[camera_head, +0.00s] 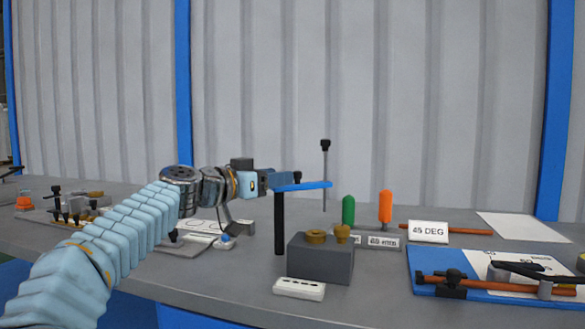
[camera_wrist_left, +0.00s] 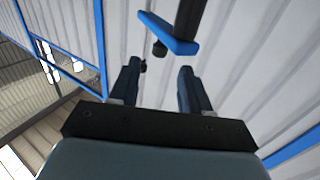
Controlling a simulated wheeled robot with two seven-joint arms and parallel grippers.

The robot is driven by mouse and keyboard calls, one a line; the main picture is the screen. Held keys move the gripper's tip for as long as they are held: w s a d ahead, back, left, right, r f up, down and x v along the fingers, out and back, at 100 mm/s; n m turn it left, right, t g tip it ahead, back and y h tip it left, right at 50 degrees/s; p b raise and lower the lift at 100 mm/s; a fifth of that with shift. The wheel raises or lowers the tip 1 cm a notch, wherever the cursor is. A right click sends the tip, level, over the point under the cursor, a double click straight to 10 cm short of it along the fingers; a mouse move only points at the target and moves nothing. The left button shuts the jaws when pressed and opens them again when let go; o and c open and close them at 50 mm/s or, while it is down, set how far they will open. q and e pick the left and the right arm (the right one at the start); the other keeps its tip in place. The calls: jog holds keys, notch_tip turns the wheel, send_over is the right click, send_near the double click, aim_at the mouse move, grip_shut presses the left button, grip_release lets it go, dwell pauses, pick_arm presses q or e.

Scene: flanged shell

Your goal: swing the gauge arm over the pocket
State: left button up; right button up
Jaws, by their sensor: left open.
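The gauge arm (camera_head: 305,186) is a blue bar on top of a black post (camera_head: 280,225). A thin vertical rod with a black knob (camera_head: 325,143) stands at its right end. The bar also shows in the left wrist view (camera_wrist_left: 168,32), just beyond my fingertips. My left gripper (camera_head: 293,178) is at the bar's height, close to it; I cannot tell whether they touch. Its two fingers (camera_wrist_left: 160,75) are spread with nothing between them. The grey block (camera_head: 320,262) sits right of the post; its pocket cannot be made out. My right gripper is not in view.
Two brass rings (camera_head: 316,236) (camera_head: 341,231) are at the grey block's top. A white strip (camera_head: 299,289) lies before it. Green (camera_head: 348,210) and orange (camera_head: 385,206) handles stand behind. A blue board with tools (camera_head: 425,288) lies right. A 45 DEG sign (camera_head: 428,232) stands behind it.

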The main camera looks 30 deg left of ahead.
aim_at(293, 185)
pick_arm(q)
jog(key=p+x, duration=0.1)
jog(key=x, duration=0.5)
jog(key=shift+p, duration=0.35)
jog(key=shift+s, duration=0.1)
grip_shut()
